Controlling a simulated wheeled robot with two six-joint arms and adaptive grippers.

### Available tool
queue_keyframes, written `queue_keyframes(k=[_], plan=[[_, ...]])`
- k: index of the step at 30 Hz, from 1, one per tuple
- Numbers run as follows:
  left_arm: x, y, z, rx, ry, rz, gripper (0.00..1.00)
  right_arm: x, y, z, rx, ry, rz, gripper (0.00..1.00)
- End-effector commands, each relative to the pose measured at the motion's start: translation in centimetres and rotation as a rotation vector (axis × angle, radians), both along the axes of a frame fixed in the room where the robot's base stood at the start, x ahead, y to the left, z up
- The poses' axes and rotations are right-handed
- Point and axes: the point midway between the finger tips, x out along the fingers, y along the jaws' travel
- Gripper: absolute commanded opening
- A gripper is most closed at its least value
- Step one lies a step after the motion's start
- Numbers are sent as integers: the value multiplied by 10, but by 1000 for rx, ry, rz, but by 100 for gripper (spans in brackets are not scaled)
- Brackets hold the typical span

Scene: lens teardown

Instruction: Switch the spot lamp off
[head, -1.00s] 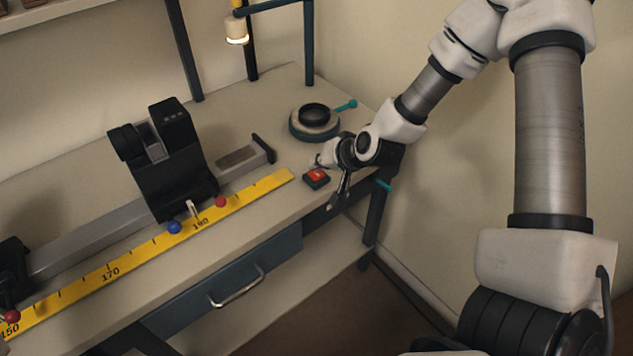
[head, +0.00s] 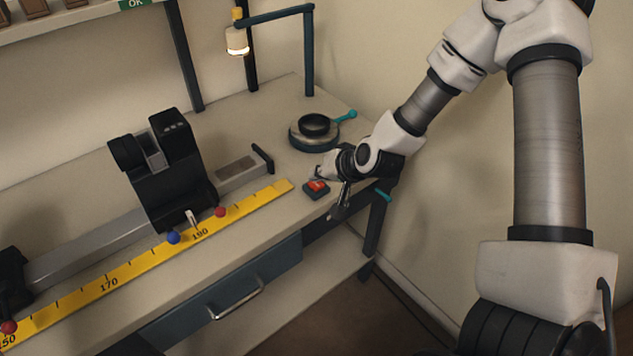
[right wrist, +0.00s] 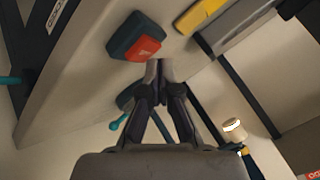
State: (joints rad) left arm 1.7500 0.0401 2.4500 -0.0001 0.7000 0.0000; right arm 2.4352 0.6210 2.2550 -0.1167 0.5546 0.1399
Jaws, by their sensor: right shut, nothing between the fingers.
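The spot lamp (head: 237,42) hangs from a dark arm at the back of the bench, and its lower end glows. In the right wrist view the lamp (right wrist: 234,130) appears upside down, also lit. A dark box switch with a red rocker (head: 317,187) sits near the bench's front right edge. It also shows large in the right wrist view (right wrist: 138,40). My right gripper (head: 334,214) points down close beside the switch, on its front right side. Its fingers (right wrist: 160,68) are together and empty; contact with the switch is not clear. My left gripper is not in view.
A round dark ring on a base (head: 314,132) with a teal handle stands behind the switch. A yellow ruler (head: 140,262) and a rail with a black carriage (head: 172,185) lie to the left. The right wall is close to the bench end.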

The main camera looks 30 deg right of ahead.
Motion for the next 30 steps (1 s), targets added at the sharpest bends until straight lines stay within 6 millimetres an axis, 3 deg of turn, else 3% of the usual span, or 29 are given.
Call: queue_keyframes(k=[17,30], plan=[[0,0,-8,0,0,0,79,0,0,-10,-1,0,1,0],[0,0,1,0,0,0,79,0,0,-2,0,0,0,0]])
